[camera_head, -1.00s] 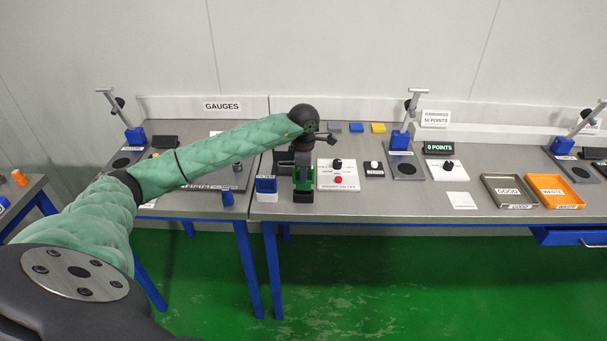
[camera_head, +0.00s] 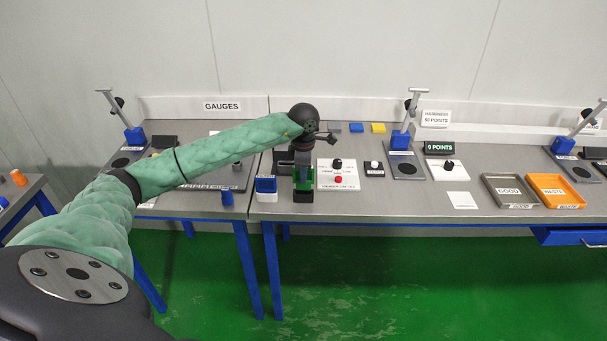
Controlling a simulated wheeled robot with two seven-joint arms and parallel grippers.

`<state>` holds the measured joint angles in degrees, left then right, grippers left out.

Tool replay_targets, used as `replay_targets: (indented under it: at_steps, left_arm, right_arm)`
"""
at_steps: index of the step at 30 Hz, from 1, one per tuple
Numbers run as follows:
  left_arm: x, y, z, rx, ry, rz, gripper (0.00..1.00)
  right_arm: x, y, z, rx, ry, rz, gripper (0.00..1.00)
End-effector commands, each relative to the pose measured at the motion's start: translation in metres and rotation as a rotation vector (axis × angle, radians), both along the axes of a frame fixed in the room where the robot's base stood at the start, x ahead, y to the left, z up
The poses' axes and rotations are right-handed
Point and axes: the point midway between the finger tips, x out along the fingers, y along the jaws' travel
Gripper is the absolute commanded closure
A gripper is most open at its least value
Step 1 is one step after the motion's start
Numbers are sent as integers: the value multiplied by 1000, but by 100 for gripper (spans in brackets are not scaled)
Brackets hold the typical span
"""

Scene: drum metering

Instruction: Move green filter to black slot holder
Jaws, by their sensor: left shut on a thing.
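My left arm reaches in from the left to the front edge of the middle table. My left gripper (camera_head: 303,193) points down there and is shut on the green filter (camera_head: 303,178), a small green piece that shows between its dark fingers. The fingers and wrist hide much of it. A dark block (camera_head: 283,160) stands just behind and left of the gripper and may be the black slot holder; the arm covers part of it, and I cannot tell whether the filter touches it. My right gripper is not in view.
A blue and white container (camera_head: 267,187) stands close left of the gripper. A white panel with black and red knobs (camera_head: 338,174) is close on the right. Grey and orange trays (camera_head: 557,191) lie farther right.

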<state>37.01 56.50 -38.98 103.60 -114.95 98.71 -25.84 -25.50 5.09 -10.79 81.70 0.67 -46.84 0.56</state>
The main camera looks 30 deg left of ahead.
Motion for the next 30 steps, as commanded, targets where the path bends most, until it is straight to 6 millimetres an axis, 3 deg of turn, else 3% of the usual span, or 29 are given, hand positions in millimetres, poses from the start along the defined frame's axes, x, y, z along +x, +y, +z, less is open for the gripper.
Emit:
replay_targets:
  at_steps: [30]
  left_arm:
    - [0, 0, 0, 0, 0, 0, 100]
  right_arm:
    - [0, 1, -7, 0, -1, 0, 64]
